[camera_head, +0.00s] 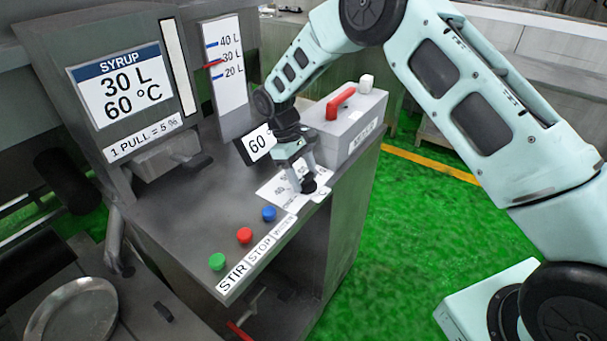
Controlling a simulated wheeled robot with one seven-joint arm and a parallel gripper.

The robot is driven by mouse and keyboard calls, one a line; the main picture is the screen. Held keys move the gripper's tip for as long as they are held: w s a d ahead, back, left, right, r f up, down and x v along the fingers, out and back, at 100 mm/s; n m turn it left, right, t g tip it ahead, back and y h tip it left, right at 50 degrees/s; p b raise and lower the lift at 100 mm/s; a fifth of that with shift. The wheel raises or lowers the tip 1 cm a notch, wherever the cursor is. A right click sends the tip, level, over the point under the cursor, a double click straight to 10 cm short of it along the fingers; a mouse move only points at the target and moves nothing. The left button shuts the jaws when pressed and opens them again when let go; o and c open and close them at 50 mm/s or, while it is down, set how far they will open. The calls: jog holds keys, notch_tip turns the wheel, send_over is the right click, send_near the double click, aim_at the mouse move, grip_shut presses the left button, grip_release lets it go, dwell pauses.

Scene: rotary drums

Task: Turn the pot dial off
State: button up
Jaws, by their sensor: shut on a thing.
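The pot dial (309,187) is a small black knob on the right of the grey console top, on a white printed label (276,191). My gripper (305,178) comes down on it from above and is shut on it. The fingers hide part of the knob, so its pointer cannot be read.
Green (217,261), red (244,235) and blue (268,213) buttons line the console's front edge. A grey box with a red lever (341,103) stands behind my gripper. A syrup sign (118,83) and a level gauge (229,70) rise at the back. Green floor lies right.

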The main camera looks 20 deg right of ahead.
jog(key=o, duration=1)
jog(key=shift+w, duration=0.1)
jog(key=shift+b+v, duration=1.3)
jog(key=shift+v, duration=7.4)
jog(key=shift+r, duration=0.1)
